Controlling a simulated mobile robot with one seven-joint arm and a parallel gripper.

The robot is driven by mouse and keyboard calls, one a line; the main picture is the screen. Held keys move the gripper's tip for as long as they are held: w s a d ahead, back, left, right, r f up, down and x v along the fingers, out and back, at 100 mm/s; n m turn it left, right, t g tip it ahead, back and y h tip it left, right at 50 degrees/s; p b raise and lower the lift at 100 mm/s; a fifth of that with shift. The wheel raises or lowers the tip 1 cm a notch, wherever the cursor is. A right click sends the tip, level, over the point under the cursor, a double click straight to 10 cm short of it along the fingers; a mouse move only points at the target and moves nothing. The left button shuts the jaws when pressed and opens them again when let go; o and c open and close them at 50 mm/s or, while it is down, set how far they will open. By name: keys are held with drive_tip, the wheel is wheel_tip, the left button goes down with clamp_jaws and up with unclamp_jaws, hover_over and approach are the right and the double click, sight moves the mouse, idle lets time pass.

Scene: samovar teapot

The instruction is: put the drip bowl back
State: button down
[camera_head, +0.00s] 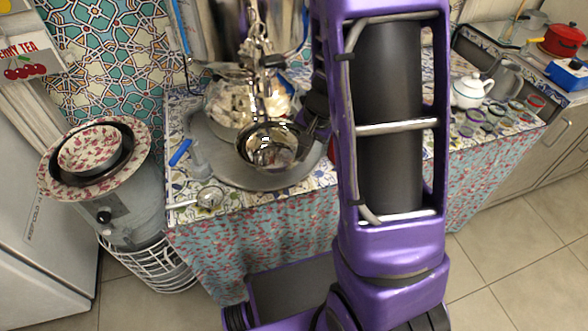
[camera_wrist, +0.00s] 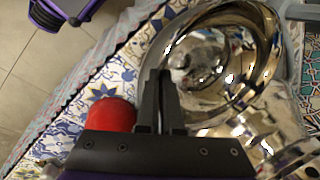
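The drip bowl (camera_head: 262,152) is a shiny round metal bowl. In the head view it is in front of the samovar's spout (camera_head: 262,85), over the grey round tray (camera_head: 222,160). In the wrist view the bowl (camera_wrist: 205,75) fills the upper middle, its open side facing the camera. My gripper (camera_wrist: 162,78) has its two black fingers close together at the bowl's near rim, seemingly pinching it. In the head view the fingertips are mostly hidden behind my purple arm. I cannot tell whether the bowl touches the tray.
A strainer (camera_head: 209,197) lies at the table's front left edge. A floral bowl (camera_head: 90,150) stands on a bin at the left. A red round thing (camera_wrist: 110,115) is beside my gripper. A white teapot (camera_head: 470,90) and several glasses stand at the right.

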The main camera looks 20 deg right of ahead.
drive_tip(key=shift+f+b, duration=0.7)
drive_tip(key=shift+f, duration=1.85)
drive_tip(key=shift+f, duration=0.15)
drive_tip(key=shift+f, duration=0.1)
drive_tip(key=c, duration=1.1)
unclamp_jaws()
drive_tip(key=shift+r, duration=0.4)
drive_tip(key=p+v, duration=0.3)
drive_tip(key=v, duration=0.8)
drive_tip(key=shift+s+d+r, duration=0.1)
drive_tip(key=shift+d+r, duration=0.05)
drive_tip(key=shift+r, duration=0.15)
